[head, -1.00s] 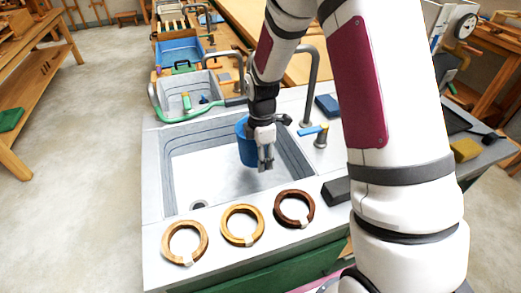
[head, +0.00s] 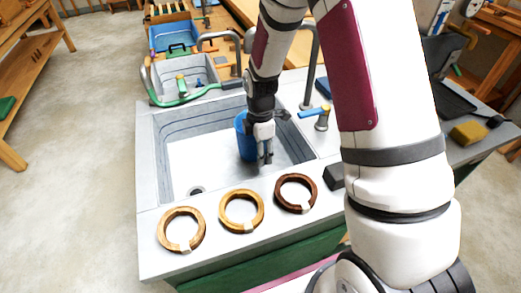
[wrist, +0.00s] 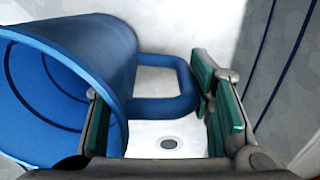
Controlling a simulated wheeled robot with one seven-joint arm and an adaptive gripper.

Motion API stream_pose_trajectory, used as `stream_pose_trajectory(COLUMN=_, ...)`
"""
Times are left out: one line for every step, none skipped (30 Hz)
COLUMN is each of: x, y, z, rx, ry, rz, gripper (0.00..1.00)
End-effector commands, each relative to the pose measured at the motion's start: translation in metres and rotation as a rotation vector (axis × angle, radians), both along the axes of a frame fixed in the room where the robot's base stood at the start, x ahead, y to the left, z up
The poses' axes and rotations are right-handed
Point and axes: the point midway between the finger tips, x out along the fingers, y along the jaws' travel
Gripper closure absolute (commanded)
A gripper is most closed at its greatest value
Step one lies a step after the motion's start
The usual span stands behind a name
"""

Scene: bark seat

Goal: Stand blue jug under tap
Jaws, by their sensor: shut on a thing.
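The blue jug (head: 244,140) is in the grey sink basin (head: 185,130), towards its back right, partly hidden by my gripper. In the wrist view the jug (wrist: 85,60) has its open mouth facing the camera, and its handle (wrist: 182,85) lies between my fingers. My gripper (head: 265,158) is shut on the jug at the handle side; its green-padded fingers also show in the wrist view (wrist: 155,112). The tall grey tap (head: 314,70) rises behind the basin's right side; my arm hides its spout end. I cannot tell whether the jug touches the basin floor.
A blue tap lever (head: 314,112) stands right of the basin. Three wooden rings, light (head: 181,230), golden (head: 241,211) and dark (head: 296,193), lie on the front rim. A drain (head: 196,190) is at the basin's front left. A smaller sink (head: 185,75) with a green hose is behind.

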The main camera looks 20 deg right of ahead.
Motion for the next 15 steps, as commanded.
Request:
stream_pose_trajectory(x=0.0003, y=0.0000, z=-0.0002, rx=0.000, ry=-0.001, rz=0.000, gripper=0.86)
stream_pose_trajectory(x=0.0003, y=0.0000, z=-0.0005, rx=0.000, ry=-0.001, rz=0.000, gripper=0.86)
stream_pose_trajectory(x=0.0003, y=-0.0001, z=-0.0010, rx=0.000, ry=-0.001, rz=0.000, gripper=0.86)
stream_pose_trajectory(x=0.0004, y=-0.0001, z=-0.0015, rx=0.000, ry=-0.001, rz=0.000, gripper=0.86)
stream_pose_trajectory(x=0.0004, y=-0.0001, z=-0.0020, rx=0.000, ry=-0.001, rz=0.000, gripper=0.86)
stream_pose_trajectory(x=0.0004, y=-0.0001, z=-0.0028, rx=0.000, ry=-0.001, rz=0.000, gripper=0.86)
stream_pose_trajectory(x=0.0005, y=-0.0001, z=-0.0033, rx=0.000, ry=-0.001, rz=-0.001, gripper=0.86)
stream_pose_trajectory(x=0.0005, y=-0.0001, z=-0.0039, rx=0.000, ry=-0.001, rz=-0.001, gripper=0.86)
stream_pose_trajectory(x=0.0005, y=-0.0001, z=-0.0046, rx=0.000, ry=-0.001, rz=-0.001, gripper=0.86)
stream_pose_trajectory(x=0.0005, y=-0.0001, z=-0.0052, rx=0.000, ry=-0.001, rz=-0.001, gripper=0.86)
stream_pose_trajectory(x=0.0006, y=-0.0001, z=-0.0057, rx=0.000, ry=-0.001, rz=-0.001, gripper=0.86)
stream_pose_trajectory(x=0.0006, y=-0.0001, z=-0.0064, rx=0.000, ry=-0.001, rz=-0.001, gripper=0.86)
stream_pose_trajectory(x=0.0006, y=-0.0002, z=-0.0070, rx=0.000, ry=-0.001, rz=-0.001, gripper=0.86)
stream_pose_trajectory(x=0.0006, y=-0.0002, z=-0.0075, rx=0.000, ry=-0.001, rz=-0.001, gripper=0.86)
stream_pose_trajectory(x=0.0006, y=-0.0002, z=-0.0082, rx=0.000, ry=-0.001, rz=-0.001, gripper=0.86)
